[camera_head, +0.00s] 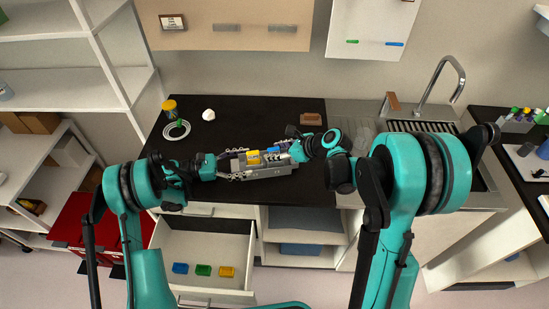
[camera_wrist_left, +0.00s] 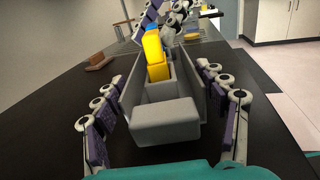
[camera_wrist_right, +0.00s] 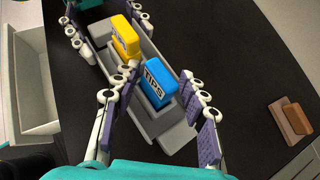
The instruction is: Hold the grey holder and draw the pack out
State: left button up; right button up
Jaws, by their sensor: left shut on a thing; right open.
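The grey holder (camera_head: 270,172) lies on the black worktop; it also shows in the left wrist view (camera_wrist_left: 165,122) and the right wrist view (camera_wrist_right: 148,118). A blue pack marked TIPS (camera_wrist_right: 158,82) and a yellow pack (camera_wrist_right: 125,38) stand upright in its slots. My left gripper (camera_head: 234,166) is shut on the grey holder, its fingers along both sides at the left end. My right gripper (camera_wrist_right: 158,72) is open, with one finger on each side of the blue pack at the right end. I cannot tell whether those fingers touch the pack.
A brown block (camera_head: 310,119) lies behind on the worktop. A yellow-topped jar (camera_head: 169,106), a white ring (camera_head: 177,129) and a white lump (camera_head: 208,115) are at the back left. An open drawer (camera_head: 203,241) below holds small coloured boxes. A sink and tap (camera_head: 440,85) are on the right.

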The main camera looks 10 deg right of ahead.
grip_shut()
jog(key=shift+r, duration=0.25)
pick_arm(q)
jog(key=shift+f, duration=0.1)
pick_arm(e)
jog(key=shift+r, duration=3)
notch_tip(320, 180, up, 7)
